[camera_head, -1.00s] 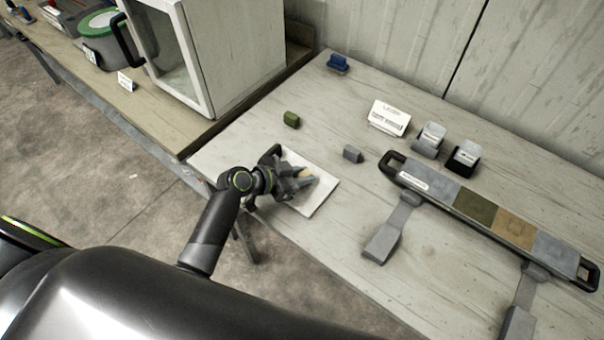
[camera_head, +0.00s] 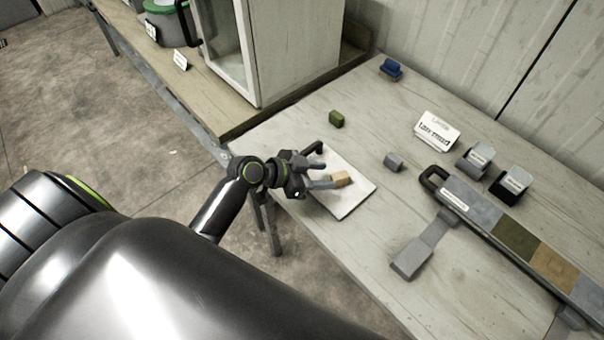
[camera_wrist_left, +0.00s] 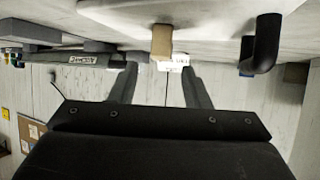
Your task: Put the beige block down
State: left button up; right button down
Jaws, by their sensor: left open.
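The beige block (camera_head: 342,179) rests on the white tray (camera_head: 349,203) near the front left of the table. My left gripper (camera_head: 325,171) is open just to the left of the block, with one finger close beside it; I cannot tell whether they touch. In the left wrist view the beige block (camera_wrist_left: 162,41) shows just beyond and between the tips of my open left gripper (camera_wrist_left: 160,70). My right gripper is not in view.
A green block (camera_head: 336,119), a grey block (camera_head: 394,161) and a blue block (camera_head: 391,68) stand on the table. A white sign (camera_head: 437,131) is behind. A long rack with coloured panels (camera_head: 515,240) lies to the right. A cabinet (camera_head: 290,50) stands at the back left.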

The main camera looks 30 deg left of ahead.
pick_arm(q)
jog(key=v, duration=0.4)
jog(key=shift+s+a+b, duration=0.1)
jog(key=shift+a+b, duration=0.05)
jog(key=shift+b, duration=0.2)
jog(key=shift+s+a+r, duration=0.35)
jog(key=shift+s+r, duration=0.1)
jog(key=shift+r, duration=0.05)
jog(key=shift+f, duration=0.1)
